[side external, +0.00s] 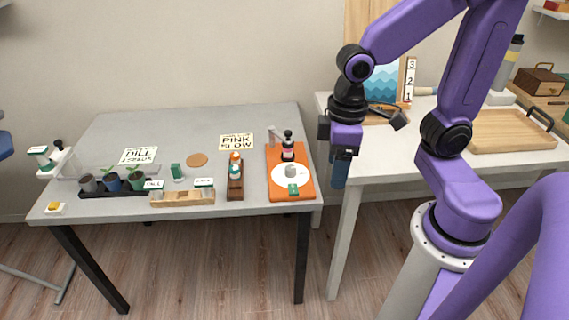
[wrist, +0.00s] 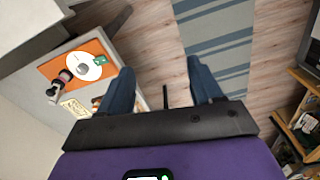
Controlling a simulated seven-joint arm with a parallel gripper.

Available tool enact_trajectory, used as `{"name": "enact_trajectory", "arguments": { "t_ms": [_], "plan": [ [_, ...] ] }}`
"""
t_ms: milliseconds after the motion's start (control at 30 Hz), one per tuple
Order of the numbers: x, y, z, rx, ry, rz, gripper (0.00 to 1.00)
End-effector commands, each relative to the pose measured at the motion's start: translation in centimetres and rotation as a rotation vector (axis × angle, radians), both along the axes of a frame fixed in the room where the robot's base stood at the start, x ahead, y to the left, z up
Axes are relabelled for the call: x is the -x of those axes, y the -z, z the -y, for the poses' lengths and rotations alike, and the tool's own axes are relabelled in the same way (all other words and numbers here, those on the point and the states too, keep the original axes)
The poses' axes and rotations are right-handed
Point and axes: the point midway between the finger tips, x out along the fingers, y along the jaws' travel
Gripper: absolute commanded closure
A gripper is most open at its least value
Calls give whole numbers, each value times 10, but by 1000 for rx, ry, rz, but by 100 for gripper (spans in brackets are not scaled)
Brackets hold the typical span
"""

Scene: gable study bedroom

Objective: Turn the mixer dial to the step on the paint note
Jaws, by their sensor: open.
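The mixer is an orange board (side external: 306,190) at the right end of the grey table, with a white round dial plate (side external: 280,181) and a grey knob (side external: 291,170) on it. A green piece (side external: 293,189) sits at the plate's front edge; I cannot make out its marks. A dark-capped bottle (side external: 288,146) stands at the board's back. The paint note (side external: 237,142) lies behind and left of the board and reads "PINK" and "SLOW". My gripper (side external: 340,172) is open and empty, right of the board and apart from it. The wrist view shows the orange board (wrist: 51,72) at upper left.
Left of the board, a dark wooden rack (side external: 235,193) holds small bottles. A "DILL" card (side external: 138,156), potted seedlings and a wooden tray (side external: 182,198) are farther left. A white table (side external: 345,195) stands right, with a strip numbered 3, 2, 1 (side external: 409,80) and a cutting board (side external: 510,143).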

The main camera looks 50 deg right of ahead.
Motion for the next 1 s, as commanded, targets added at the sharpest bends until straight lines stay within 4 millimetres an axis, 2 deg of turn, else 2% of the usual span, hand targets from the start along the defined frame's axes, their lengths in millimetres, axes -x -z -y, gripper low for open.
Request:
{"name": "enact_trajectory", "arguments": {
  "t_ms": [33,233,467,700,1000],
  "plan": [
    [-16,2,0,2,90,-4,35],
    [-72,10,6,-3,439,-8,35],
    [-135,23,29,-10,838,-13,35],
    [-190,42,71,-17,1255,-19,35],
    [-236,71,140,-29,1751,-22,35]
  ]
}}
